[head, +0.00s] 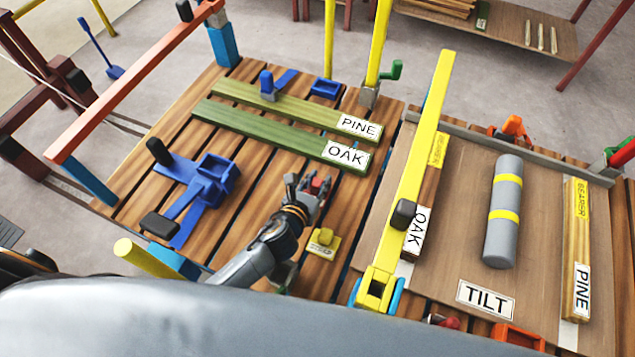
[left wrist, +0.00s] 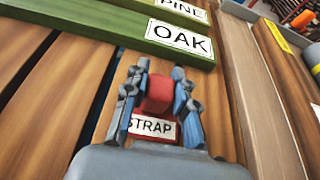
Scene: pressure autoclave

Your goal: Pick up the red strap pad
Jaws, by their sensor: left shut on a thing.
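The red strap pad (left wrist: 158,92) has a red block on top and a white label reading STRAP. In the left wrist view it sits between the two fingers of my left gripper (left wrist: 155,95), which are closed on its sides. In the head view my left gripper (head: 308,185) is over the slatted wooden deck, with a bit of the red pad (head: 317,185) showing between its fingers. Whether the pad touches the deck is hard to tell. My right gripper is not seen.
A green OAK board (head: 280,135) and a green PINE board (head: 290,108) lie just beyond. A yellow pad (head: 324,241) sits close to my left gripper. A blue clamp-like fixture (head: 205,185) stands to the left. A yellow bar (head: 425,130) rises on the right, beside a grey cylinder (head: 497,240) on a panel.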

